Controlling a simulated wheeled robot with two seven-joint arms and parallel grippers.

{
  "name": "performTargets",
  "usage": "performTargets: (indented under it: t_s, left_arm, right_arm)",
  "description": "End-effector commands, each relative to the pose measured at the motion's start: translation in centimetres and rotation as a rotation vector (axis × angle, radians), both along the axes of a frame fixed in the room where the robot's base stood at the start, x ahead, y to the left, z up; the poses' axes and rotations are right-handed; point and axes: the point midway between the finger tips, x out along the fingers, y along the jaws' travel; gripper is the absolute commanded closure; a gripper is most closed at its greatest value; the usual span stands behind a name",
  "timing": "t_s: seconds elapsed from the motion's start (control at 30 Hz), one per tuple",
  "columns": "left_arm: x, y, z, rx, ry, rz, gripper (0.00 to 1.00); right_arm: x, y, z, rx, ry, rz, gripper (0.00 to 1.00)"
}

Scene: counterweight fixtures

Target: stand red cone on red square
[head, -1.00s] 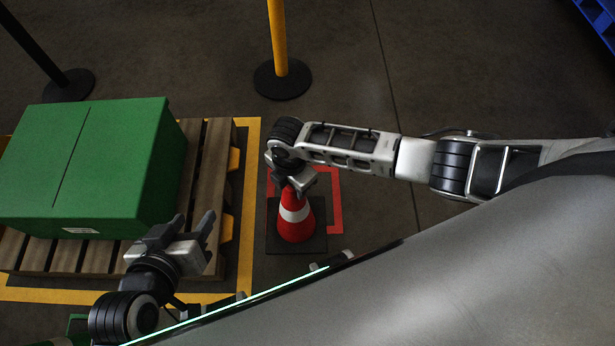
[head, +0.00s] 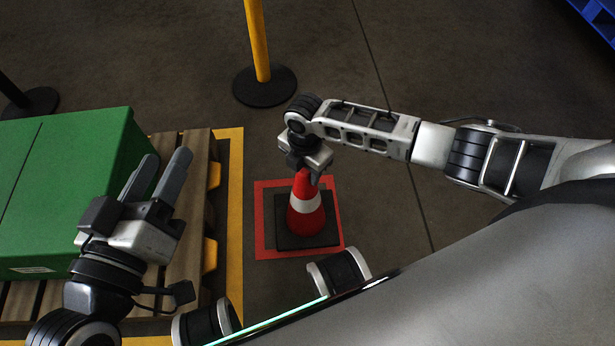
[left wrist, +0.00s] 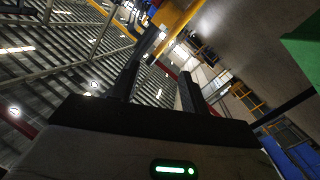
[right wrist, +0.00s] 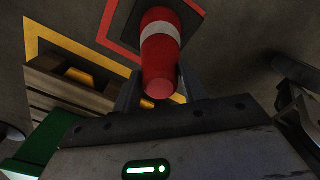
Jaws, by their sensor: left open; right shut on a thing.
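The red cone (head: 306,218) has a white band and a square black base. It is upright, its base appearing within the outline of the red square (head: 261,222) on the floor, nearer its right side. I cannot tell whether the base touches the floor. My right gripper (head: 311,173) is shut on the cone's top from above. In the right wrist view the cone (right wrist: 160,55) sits between the fingers (right wrist: 160,88), with part of the red outline (right wrist: 106,25) beside its base. My left gripper (head: 160,170) is open and empty, in front of the green box.
A green box (head: 70,170) stands on a wooden pallet (head: 190,190) at left, bordered by a yellow floor line (head: 236,200). A yellow post (head: 258,45) on a black base stands behind the square. Open floor lies behind and right.

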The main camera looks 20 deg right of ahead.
Motion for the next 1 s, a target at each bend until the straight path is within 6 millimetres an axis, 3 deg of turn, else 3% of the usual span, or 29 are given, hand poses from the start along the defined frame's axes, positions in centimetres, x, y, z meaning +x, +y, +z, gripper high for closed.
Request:
performTargets:
  t_s: [0.1, 0.23, 0.43, 0.9, 0.93, 1.0]
  left_arm:
    - [0.3, -0.1, 0.2, -0.043, -0.059, -0.004, 0.55]
    - [1.6, 0.4, 2.9, 0.026, -0.285, 0.021, 0.55]
    - [1.9, 0.7, 6.0, 0.088, -0.536, 0.047, 0.55]
    - [1.8, 0.7, 6.9, 0.101, -0.593, 0.054, 0.55]
    - [1.8, 0.7, 6.9, 0.101, -0.594, 0.054, 0.55]
    - [1.8, 0.7, 6.9, 0.100, -0.593, 0.053, 0.55]
  right_arm:
    - [0.5, -0.3, -1.6, 0.001, -0.004, 0.004, 1.00]
    - [0.4, -0.1, -2.6, 0.001, -0.003, 0.008, 1.00]
    - [0.5, 0.1, -3.7, 0.001, -0.003, 0.011, 1.00]
    - [0.5, 0.1, -4.0, 0.001, -0.003, 0.012, 1.00]
    - [0.4, 0.1, -4.1, -0.001, 0.000, 0.012, 0.50]
    - [0.4, 0.1, -4.0, -0.001, 0.000, 0.012, 0.36]
